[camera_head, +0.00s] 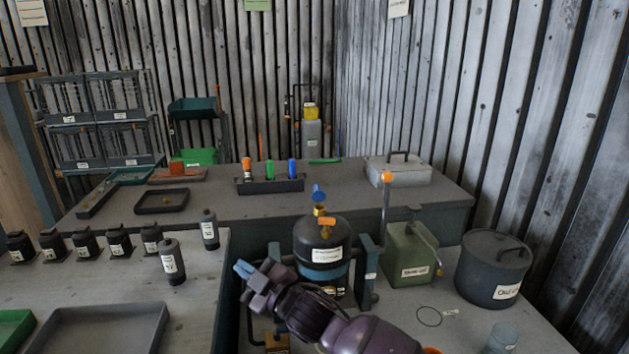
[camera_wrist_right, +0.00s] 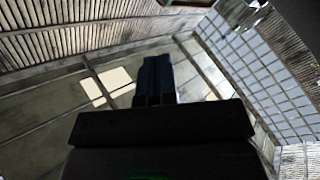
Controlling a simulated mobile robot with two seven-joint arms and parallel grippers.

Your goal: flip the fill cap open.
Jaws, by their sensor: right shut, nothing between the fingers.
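A black tank (camera_head: 322,245) with a white label and a blue lower band stands upright in a dark frame, right of the middle in the head view. On its top are an orange handle (camera_head: 326,222) and a brass fitting with a blue piece (camera_head: 318,192) above it. I cannot tell which of these parts is the fill cap. My right gripper (camera_head: 242,268), with blue fingertips, is left of the tank and apart from it. It is shut and empty; its fingers (camera_wrist_right: 154,78) are together in the wrist view, with no task object there. My left gripper is not in view.
A green labelled can (camera_head: 411,258) with a pipe and lever and a dark lidded pot (camera_head: 494,270) stand right of the tank. Several black bottles (camera_head: 85,243) stand on the left table. A long back bench (camera_head: 345,180) bears trays and a grey lidded box (camera_head: 398,171).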

